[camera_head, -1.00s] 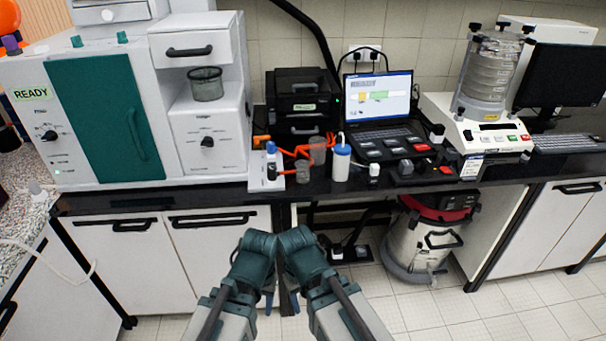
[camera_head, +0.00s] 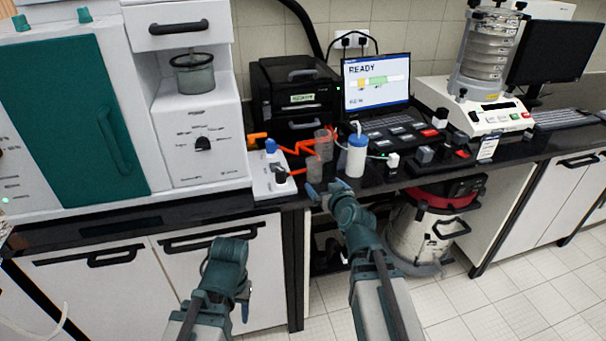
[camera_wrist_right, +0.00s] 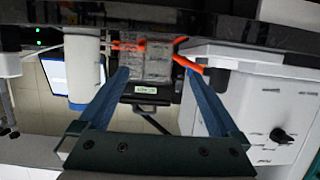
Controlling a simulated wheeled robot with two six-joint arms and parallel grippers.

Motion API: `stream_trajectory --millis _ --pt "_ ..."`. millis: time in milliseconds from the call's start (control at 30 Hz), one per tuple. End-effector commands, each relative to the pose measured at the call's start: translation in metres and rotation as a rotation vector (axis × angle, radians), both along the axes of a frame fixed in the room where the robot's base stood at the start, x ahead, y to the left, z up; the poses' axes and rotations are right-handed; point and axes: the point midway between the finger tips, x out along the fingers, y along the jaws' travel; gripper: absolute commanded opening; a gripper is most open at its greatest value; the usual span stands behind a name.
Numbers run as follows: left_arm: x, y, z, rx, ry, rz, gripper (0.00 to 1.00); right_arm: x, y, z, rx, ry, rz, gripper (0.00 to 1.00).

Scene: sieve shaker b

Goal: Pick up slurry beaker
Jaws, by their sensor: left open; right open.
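Two small clear beakers stand by orange clamp arms near the counter's front edge: a front one (camera_head: 314,170) and one behind it (camera_head: 323,142). I cannot tell which holds slurry. My right gripper (camera_head: 325,189) is open and empty, just in front of and below the front beaker. In the right wrist view, which is upside down, the beakers (camera_wrist_right: 157,62) show between the spread blue fingers (camera_wrist_right: 157,78), beyond the tips and apart from them. My left gripper (camera_head: 244,306) hangs low in front of the cabinets, its fingers mostly hidden by its own wrist.
A white wash bottle with a blue top (camera_head: 356,156) stands close right of the beakers. A white block with blue and black knobs (camera_head: 270,174) stands left. Behind are a black printer-like box (camera_head: 296,100) and a laptop (camera_head: 376,82). The dark counter edge (camera_head: 222,208) runs below.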

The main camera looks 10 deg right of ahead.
Motion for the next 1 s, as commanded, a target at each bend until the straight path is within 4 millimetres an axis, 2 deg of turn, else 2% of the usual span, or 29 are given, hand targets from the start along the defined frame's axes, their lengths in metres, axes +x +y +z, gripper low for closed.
stream_trajectory --millis 200,367,733,1000 --pt "0.000 0.000 -0.001 0.000 0.000 0.000 0.50 0.003 -0.003 0.001 -0.001 -0.010 -0.007 0.98" --pt "0.000 0.000 -0.006 0.000 0.000 0.000 0.50 0.017 -0.003 -0.004 -0.001 -0.009 -0.007 0.98" --pt "0.000 0.000 -0.025 0.000 0.000 0.000 0.50 0.079 0.000 -0.024 -0.001 -0.008 -0.006 0.98" --pt "0.000 0.000 -0.026 0.000 0.000 0.000 0.50 0.085 0.001 -0.024 -0.001 -0.008 -0.006 0.98"
